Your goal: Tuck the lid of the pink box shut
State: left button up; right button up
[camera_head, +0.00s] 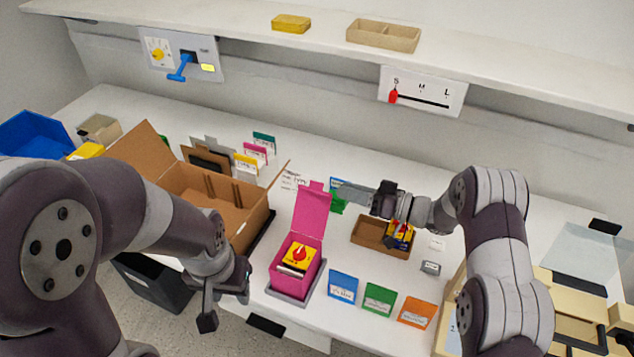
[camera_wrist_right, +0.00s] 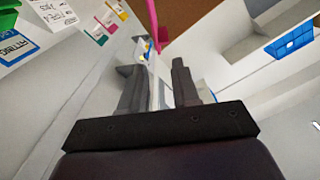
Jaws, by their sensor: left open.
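The pink box (camera_head: 283,282) stands on a grey tray near the table's front edge in the head view. Its lid (camera_head: 311,212) is hinged at the back and stands upright, with a tab on top. A yellow rotary switch (camera_head: 298,256) with a red knob sits inside. My right gripper (camera_head: 345,192) is right of the lid's upper part, its fingers pointing left. In the right wrist view, the fingers (camera_wrist_right: 158,78) are apart, with the pink lid (camera_wrist_right: 154,30) beyond their tips. My left gripper (camera_head: 222,303) is open and empty, left of the box at the table's front edge.
An open cardboard box (camera_head: 208,192) stands left of the pink box. Blue (camera_head: 343,287), green (camera_head: 379,298) and orange (camera_head: 417,312) card stands are at its right. A brown tray (camera_head: 372,236) holding items lies under my right arm. A shelf (camera_head: 330,50) runs along the back.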

jog(key=p, duration=0.2)
send_over(311, 210)
jog(key=w+d, duration=0.1)
jog(key=w, duration=0.3)
jog(key=shift+s+d+r, duration=0.1)
jog(key=shift+s+d, duration=0.1)
jog(key=shift+s, duration=0.05)
jog(key=shift+w+a, duration=0.15)
jog(key=shift+a, duration=0.2)
grip_shut()
dwell(0.4)
